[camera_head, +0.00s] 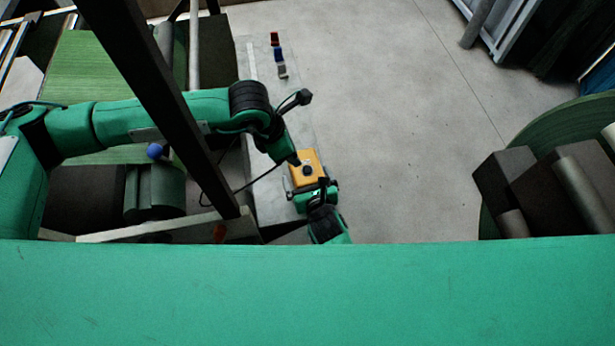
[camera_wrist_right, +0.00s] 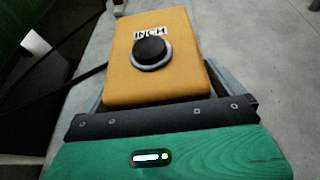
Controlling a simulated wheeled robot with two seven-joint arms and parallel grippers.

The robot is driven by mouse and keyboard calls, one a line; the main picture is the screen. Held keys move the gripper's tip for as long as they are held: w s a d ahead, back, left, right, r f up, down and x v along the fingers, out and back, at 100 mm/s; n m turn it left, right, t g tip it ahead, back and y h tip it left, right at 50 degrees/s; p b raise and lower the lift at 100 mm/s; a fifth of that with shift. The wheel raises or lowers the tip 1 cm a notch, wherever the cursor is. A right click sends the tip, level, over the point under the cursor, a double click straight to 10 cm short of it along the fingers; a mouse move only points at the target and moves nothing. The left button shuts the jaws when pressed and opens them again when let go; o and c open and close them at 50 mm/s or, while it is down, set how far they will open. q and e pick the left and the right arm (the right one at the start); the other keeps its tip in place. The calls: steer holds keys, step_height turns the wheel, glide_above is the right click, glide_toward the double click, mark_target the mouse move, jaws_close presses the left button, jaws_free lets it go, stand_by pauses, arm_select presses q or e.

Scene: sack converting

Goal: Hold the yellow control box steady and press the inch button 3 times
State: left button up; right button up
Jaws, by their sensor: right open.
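The yellow control box (camera_head: 311,157) lies on the grey ledge in the middle of the head view. In the right wrist view the box (camera_wrist_right: 187,75) shows a white INCH label (camera_wrist_right: 150,32) and a round black button (camera_wrist_right: 149,50) with a grey ring. My right gripper (camera_head: 308,182) is open at the near end of the box, with grey fingers along its two sides; whether they touch it I cannot tell. My left gripper (camera_head: 293,160) points down at the box's left edge, close to the button in the head view. Its jaws are too small and dark to read.
A dark beam (camera_head: 160,90) crosses in front of my left arm. A thin black cable runs left of the box. Open concrete floor (camera_head: 400,120) lies to the right.

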arm_select(q)
steer(key=shift+c, duration=0.5)
arm_select(e)
steer(key=c, duration=1.2)
arm_select(q)
jaws_close()
